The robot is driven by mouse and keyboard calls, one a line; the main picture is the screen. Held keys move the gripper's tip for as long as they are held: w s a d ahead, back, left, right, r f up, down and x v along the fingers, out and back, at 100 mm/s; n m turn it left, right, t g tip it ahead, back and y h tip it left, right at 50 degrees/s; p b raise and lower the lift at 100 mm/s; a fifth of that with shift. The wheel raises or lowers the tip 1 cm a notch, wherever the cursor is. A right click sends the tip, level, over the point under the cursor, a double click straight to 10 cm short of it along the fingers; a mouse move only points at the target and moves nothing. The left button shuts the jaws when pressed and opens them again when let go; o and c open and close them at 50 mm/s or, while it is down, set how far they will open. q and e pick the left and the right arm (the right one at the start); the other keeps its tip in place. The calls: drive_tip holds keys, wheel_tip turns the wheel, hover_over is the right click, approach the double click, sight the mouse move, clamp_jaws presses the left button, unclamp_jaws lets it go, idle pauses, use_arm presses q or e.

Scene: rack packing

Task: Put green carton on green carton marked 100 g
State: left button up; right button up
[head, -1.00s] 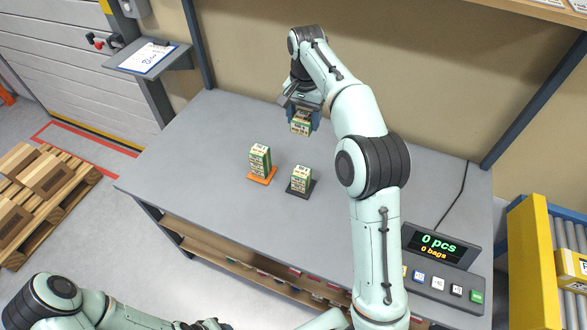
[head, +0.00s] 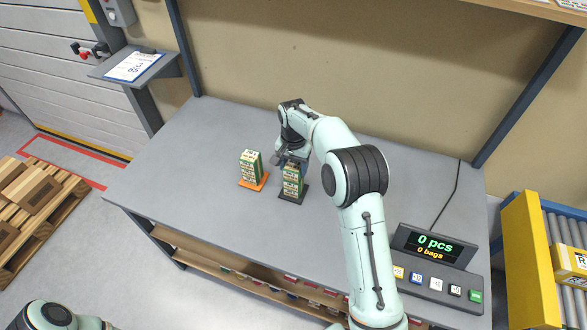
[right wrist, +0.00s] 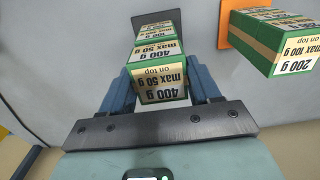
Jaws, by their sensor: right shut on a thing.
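My right gripper (head: 291,160) is shut on a green carton (right wrist: 162,84) with cream labels reading 400 g, max 50 g on top. In the right wrist view its two blue fingers grip the carton's sides. The held carton is over the green carton stack (head: 291,187) on the dark mat (head: 301,196). A label ending in 100 g (right wrist: 155,30) shows beyond it, partly too small to read. I cannot tell whether the held carton rests on the one below or hangs just above. My left gripper is out of view.
Close to the left, another green carton stack (head: 250,166) stands on an orange mat (head: 262,183); its near label reads 200 g, max 100 g on top. A counter display (head: 436,246) is at the table's right. The grey table (head: 190,160) is otherwise clear.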

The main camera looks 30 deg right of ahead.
drive_tip(key=shift+s+f, duration=0.1)
drive_tip(key=shift+f, duration=0.5)
drive_tip(key=shift+f, duration=0.15)
drive_tip(key=o, duration=1.4)
